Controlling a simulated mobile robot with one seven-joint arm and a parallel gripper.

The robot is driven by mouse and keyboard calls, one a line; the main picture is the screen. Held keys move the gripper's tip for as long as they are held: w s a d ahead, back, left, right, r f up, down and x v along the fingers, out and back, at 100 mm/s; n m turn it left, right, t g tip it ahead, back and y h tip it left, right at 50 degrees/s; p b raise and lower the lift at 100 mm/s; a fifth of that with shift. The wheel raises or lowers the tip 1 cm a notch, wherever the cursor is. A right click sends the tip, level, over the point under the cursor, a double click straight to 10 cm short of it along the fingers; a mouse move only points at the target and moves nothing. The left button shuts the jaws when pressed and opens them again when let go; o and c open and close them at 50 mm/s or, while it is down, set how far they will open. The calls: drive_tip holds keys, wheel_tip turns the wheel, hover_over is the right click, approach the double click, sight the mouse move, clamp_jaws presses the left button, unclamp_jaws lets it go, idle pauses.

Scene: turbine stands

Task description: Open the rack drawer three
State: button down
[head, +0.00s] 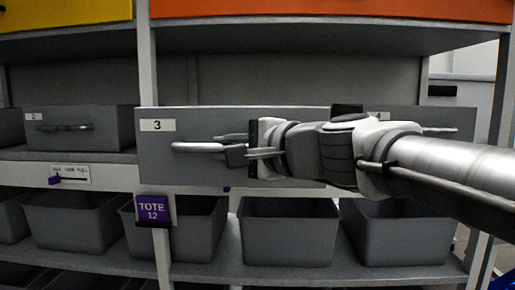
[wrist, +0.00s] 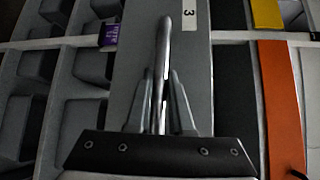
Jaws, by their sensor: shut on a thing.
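Drawer three (head: 154,168) is a grey drawer front with a white label "3" in the middle of the head view. Its front stands nearer than the neighbouring drawer to the left. A light bar handle (head: 195,147) runs across it. My gripper (head: 240,151) is shut on the handle, with its arm coming in from the right. In the wrist view the handle (wrist: 163,50) passes between the two fingers (wrist: 161,95), and the label "3" (wrist: 189,14) shows beside it. My gripper hides the right part of the handle in the head view.
Another grey drawer (head: 80,140) with a dark handle sits to the left. A drawer (head: 400,120) on the right is partly hidden by my arm. Several grey totes (head: 287,230) stand on the shelf below, with a purple "TOTE 12" sign (head: 153,210) on the post.

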drive_tip(key=c, duration=0.8)
unclamp_jaws()
drive_tip(key=p+v, duration=0.2)
drive_tip(key=v, duration=1.5)
drive_tip(key=shift+s, duration=0.2)
drive_tip(key=shift+d, duration=0.1)
drive_tip(key=s+d+f+n+g+h+p, duration=0.2)
drive_tip(key=d+f+n+g+h+p, duration=0.1)
drive_tip(key=f, duration=0.5)
drive_tip(key=s+d+f+n+g+h+p, duration=0.3)
drive_tip(key=d+f+n+h+p, duration=0.2)
drive_tip(key=f+n+h+p, duration=0.2)
drive_tip(key=shift+s+d+f+n+h+p, duration=0.15)
drive_tip(key=shift+s+f+n+h+p, duration=0.2)
drive_tip(key=shift+f+h+p, duration=0.35)
